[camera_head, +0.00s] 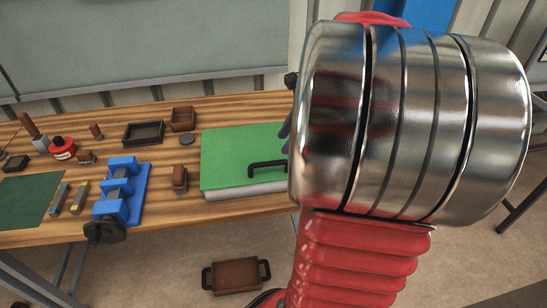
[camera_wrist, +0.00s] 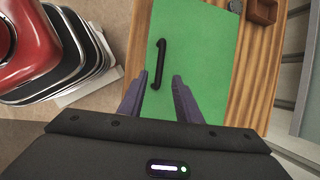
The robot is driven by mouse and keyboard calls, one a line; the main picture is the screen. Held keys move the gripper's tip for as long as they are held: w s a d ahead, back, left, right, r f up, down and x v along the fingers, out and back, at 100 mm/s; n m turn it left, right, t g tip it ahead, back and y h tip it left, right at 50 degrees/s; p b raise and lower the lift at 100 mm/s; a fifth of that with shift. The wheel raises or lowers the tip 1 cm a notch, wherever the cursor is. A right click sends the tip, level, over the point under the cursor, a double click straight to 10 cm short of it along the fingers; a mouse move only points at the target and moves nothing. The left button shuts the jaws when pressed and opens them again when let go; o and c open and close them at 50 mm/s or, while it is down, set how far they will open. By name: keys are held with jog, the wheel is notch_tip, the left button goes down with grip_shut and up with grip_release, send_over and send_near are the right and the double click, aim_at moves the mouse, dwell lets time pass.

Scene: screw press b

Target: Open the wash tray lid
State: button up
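The wash tray lid (camera_head: 228,150) is a flat green panel lying on a pale tray (camera_head: 240,192) at the right of the bench. It looks shut. A black bar handle (camera_head: 268,167) is fixed on it. The wrist view shows the green lid (camera_wrist: 205,55) and the handle (camera_wrist: 157,62) ahead of my gripper (camera_wrist: 159,80). My gripper's two dark purple fingers are spread apart and empty, with the near end of the handle between them in the picture. I cannot tell their height above it. In the head view my arm hides most of the gripper.
Left of the lid stand a blue vise (camera_head: 121,187), a small brown block (camera_head: 180,177), a dark tray (camera_head: 144,133) and a brown box (camera_head: 183,118). A red can (camera_head: 62,148) is farther left. A brown handled crate (camera_head: 236,276) is on the floor before the bench.

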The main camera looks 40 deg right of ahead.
aim_at(270, 162)
jog(key=x, duration=0.9)
jog(key=shift+a+f, duration=0.15)
jog(key=shift+f, duration=0.05)
grip_shut()
dwell(0.4)
